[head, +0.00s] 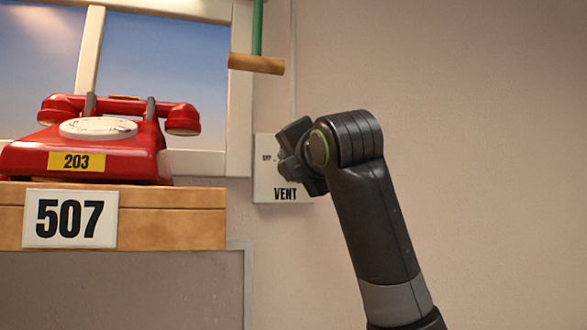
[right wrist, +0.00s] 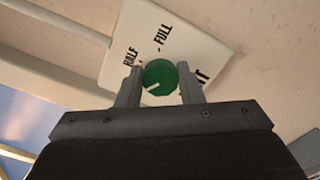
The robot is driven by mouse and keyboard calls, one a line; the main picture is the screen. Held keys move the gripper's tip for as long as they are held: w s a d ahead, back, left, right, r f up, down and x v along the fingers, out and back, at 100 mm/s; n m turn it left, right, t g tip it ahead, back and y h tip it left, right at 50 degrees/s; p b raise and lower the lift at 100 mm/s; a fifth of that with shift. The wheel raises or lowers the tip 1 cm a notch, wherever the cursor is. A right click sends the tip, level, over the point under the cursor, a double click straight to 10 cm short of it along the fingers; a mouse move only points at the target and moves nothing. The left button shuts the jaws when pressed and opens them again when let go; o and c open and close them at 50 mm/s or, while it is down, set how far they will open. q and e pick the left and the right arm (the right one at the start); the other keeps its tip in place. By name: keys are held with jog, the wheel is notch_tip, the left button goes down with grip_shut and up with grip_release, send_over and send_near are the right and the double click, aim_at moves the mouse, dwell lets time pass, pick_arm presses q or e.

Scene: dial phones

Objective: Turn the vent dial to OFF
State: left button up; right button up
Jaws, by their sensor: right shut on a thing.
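The vent plate (head: 264,182) is a white wall panel marked VENT, with OFF at its left side. My right gripper (head: 294,155) is in front of it and hides the dial in the head view. In the right wrist view the green dial (right wrist: 160,75) sits between the fingers of my right gripper (right wrist: 160,90), which is shut on it. The dial's white mark points down and left in that picture, away from FULL and below HALF on the plate (right wrist: 185,50). The OFF label is not visible there. My left gripper is not in view.
A red dial phone (head: 110,150) tagged 203 stands on a wooden ledge (head: 170,215) with a 507 sign (head: 70,219), left of the plate. A wooden handle (head: 256,64) on a green cord hangs above the plate. The wall to the right is bare.

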jog(key=shift+n, duration=0.3)
jog(key=shift+f, duration=0.1)
jog(key=o, duration=1)
jog(key=shift+c, duration=0.2)
jog(key=b+v, duration=0.6)
jog(key=v, duration=1.1)
jog(key=shift+s+b, duration=0.2)
jog(key=shift+b, duration=0.15)
